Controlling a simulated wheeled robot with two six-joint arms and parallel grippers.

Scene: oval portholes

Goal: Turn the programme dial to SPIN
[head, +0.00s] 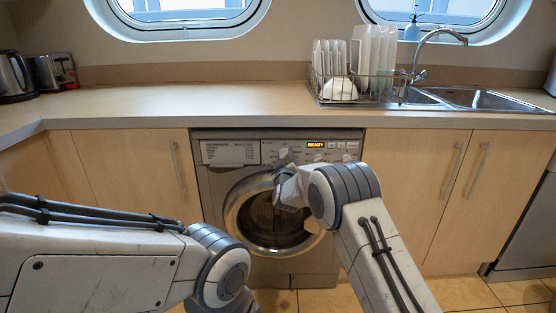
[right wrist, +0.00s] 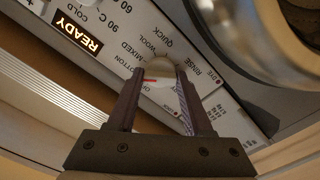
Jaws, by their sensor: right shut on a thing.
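The washing machine (head: 210,185) stands under the counter, with its control panel along the top and its display reading READY. The programme dial (right wrist: 157,72) is a round pale knob with a red line, seen in the right wrist view. My right gripper (right wrist: 153,88) has a finger on each side of the dial and is shut on it. The red line points towards the left finger in that view. QUICK, WOOL, MIXED and RINSE show around the dial; the fingers hide other labels. In the head view, my right wrist partly covers the dial. My left arm shows, but not its gripper fingers.
The round door (head: 232,215) sits just below the panel. A temperature scale with COLD is beside the READY display (right wrist: 77,34). The dish rack (head: 316,88), sink (head: 485,98), toaster (head: 52,70) and kettle (head: 13,75) are on the counter (head: 190,100), whose middle is clear.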

